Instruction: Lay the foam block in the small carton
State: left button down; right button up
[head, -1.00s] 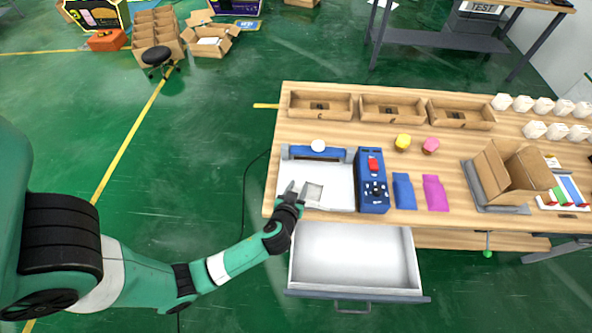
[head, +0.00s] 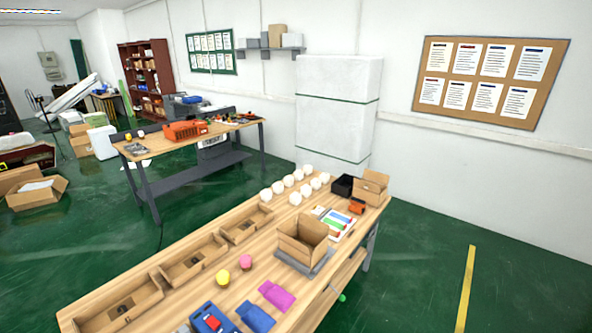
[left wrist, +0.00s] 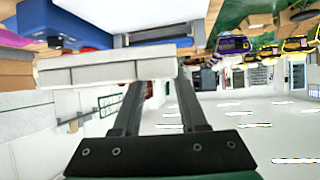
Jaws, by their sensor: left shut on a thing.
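My left gripper (left wrist: 160,82) shows in the left wrist view, shut on a pale grey-white block (left wrist: 105,69), which looks like the foam block. The block lies across the fingertips and sticks out to the left. In the head view my left gripper is out of frame. An open brown carton (head: 300,240) stands on a grey plate (head: 290,262) on the bench. A smaller open carton (head: 372,187) stands at the bench's far right end. I cannot tell which one the task means. My right gripper is not in view.
Long brown trays (head: 195,259) line the bench's back edge. A yellow item (head: 223,277), a pink item (head: 245,262), a blue pouch (head: 255,317) and a magenta pouch (head: 277,296) lie in front. Several white pieces (head: 295,198) and a black box (head: 343,186) are farther along.

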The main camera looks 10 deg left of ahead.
pick_arm(q)
jog(key=s+r+p, duration=0.1)
jog(key=r+p, duration=0.2)
jog(key=s+d+r+p, duration=0.1)
jog(key=r+p, duration=0.1)
jog(key=shift+s, duration=0.35)
jog(key=w+d+r+m+t+h+p, duration=0.2)
jog(key=d+r+m+h, duration=0.3)
jog(key=d+r, duration=0.2)
jog(key=w+d+r+m+t+h+p, duration=0.2)
jog(key=d+r+m+t+h+p, duration=0.1)
jog(key=d+r, duration=0.4)
jog(key=r+m+h, duration=0.1)
jog(key=m, duration=0.1)
jog(key=shift+m+h, duration=0.4)
jog(key=shift+d, duration=0.1)
